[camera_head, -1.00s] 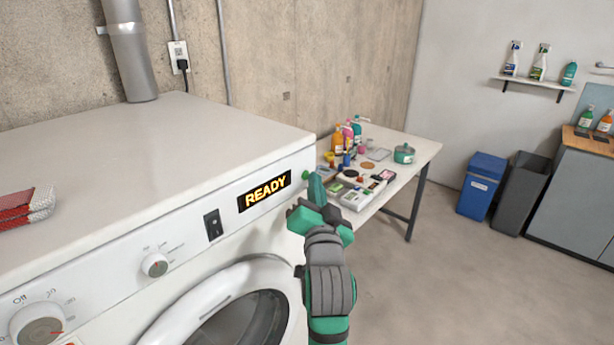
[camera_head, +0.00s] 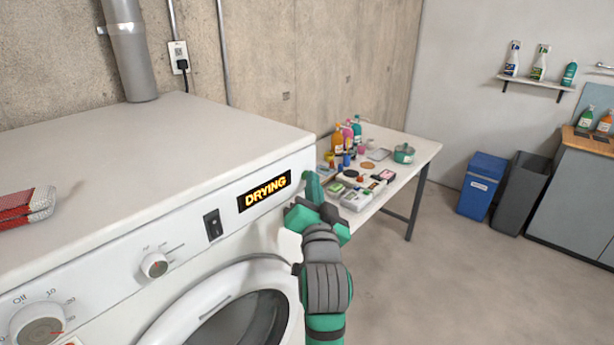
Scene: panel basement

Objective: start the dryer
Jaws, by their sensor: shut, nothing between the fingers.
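The white dryer (camera_head: 120,262) fills the left of the head view. Its display (camera_head: 264,191) reads "DRYING" in yellow letters. Left of the display are a black rocker switch (camera_head: 212,225), a small knob (camera_head: 154,265) and a larger dial (camera_head: 37,327). My green and grey gripper (camera_head: 308,180) is shut and empty, its tips at the right end of the front panel. The green button there is hidden behind the fingertips, which appear to touch the panel. The round door (camera_head: 225,310) looks shut; its lower part is out of view.
A table (camera_head: 420,157) with bottles and small boxes stands behind my gripper. A red and white packet (camera_head: 25,208) lies on the dryer top. A blue bin (camera_head: 482,185) and a dark bin (camera_head: 520,197) stand at the right. The floor at the right is clear.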

